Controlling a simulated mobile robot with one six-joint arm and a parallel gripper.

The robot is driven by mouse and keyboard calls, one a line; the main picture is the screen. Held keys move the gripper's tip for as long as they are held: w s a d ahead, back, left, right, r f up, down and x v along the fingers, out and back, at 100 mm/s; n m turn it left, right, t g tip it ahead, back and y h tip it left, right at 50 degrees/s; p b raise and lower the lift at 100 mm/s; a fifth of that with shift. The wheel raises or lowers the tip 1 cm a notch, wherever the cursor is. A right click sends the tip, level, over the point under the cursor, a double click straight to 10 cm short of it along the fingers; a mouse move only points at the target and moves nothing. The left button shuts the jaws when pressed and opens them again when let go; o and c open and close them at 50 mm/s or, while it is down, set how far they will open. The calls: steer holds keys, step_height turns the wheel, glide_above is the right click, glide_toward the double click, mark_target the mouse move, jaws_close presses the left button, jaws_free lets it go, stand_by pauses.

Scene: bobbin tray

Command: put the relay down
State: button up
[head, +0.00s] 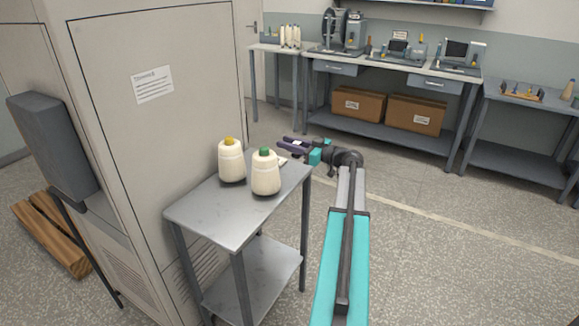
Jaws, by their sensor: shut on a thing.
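My gripper (284,147) is at the back right corner of the small grey metal table (215,214), just behind the cone with the green top. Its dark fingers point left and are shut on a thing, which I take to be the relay. The relay is too small and too hidden between the fingers to make out. I cannot tell whether it touches the table or is held above it.
A tall beige cabinet (160,130) rises to the left. The table's front left top is bare. Workbenches (390,66) stand at the back.

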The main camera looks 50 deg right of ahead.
steer(key=shift+f, duration=2.15)
steer(key=shift+f, duration=0.1)
steer(key=shift+f+p, duration=0.3)
steer(key=shift+f, duration=1.45)
steer(key=shift+f, duration=0.1)
steer(key=o, duration=1.1)
steer(key=shift+s, duration=0.2)
steer(key=b+v, duration=0.1)
steer(key=v, duration=1)
steer(key=shift+s+d+b, duration=0.1)
steer(key=shift+s+b, duration=0.25)
steer(key=shift+o, duration=0.2)
